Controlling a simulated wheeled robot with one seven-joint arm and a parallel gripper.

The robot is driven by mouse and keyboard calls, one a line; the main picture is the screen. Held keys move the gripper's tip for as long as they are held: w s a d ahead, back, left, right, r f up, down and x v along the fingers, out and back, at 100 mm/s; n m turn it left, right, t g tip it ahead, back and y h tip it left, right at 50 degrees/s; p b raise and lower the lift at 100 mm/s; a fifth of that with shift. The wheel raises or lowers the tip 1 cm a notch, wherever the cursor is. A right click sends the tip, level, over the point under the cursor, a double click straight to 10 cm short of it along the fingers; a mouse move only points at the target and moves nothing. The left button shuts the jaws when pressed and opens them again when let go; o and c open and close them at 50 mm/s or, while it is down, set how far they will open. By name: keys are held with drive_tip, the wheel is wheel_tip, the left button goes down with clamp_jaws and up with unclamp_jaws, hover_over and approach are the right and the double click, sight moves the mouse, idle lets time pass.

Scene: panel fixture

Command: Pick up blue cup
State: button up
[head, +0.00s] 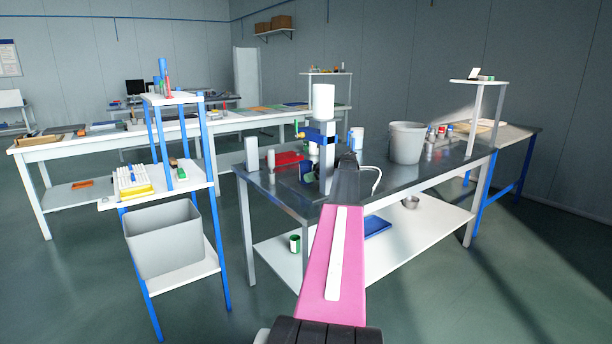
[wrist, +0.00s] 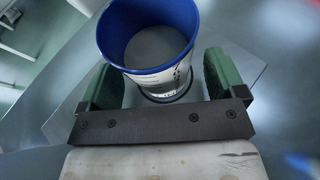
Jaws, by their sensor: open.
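The blue cup (wrist: 163,82) stands upright in the wrist view, with a blue rim and inside and a pale outer wall with dark marks. It looks empty. My gripper (wrist: 160,72) is open, with one green finger pad on each side of the cup's near lower part. A gap shows between the cup and each pad. My fingers cannot be made out there.
The dark-topped table (head: 430,168) holds a grey bucket (head: 407,143) to the right and a blue-and-white device (head: 323,130) with a tall white cylinder (head: 323,100) to the left. Small jars (head: 440,133) stand beyond the bucket. The table's front middle is partly hidden by my arm.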

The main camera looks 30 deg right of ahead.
drive_tip(key=shift+w+a+f, duration=0.1)
drive_tip(key=c, duration=1.2)
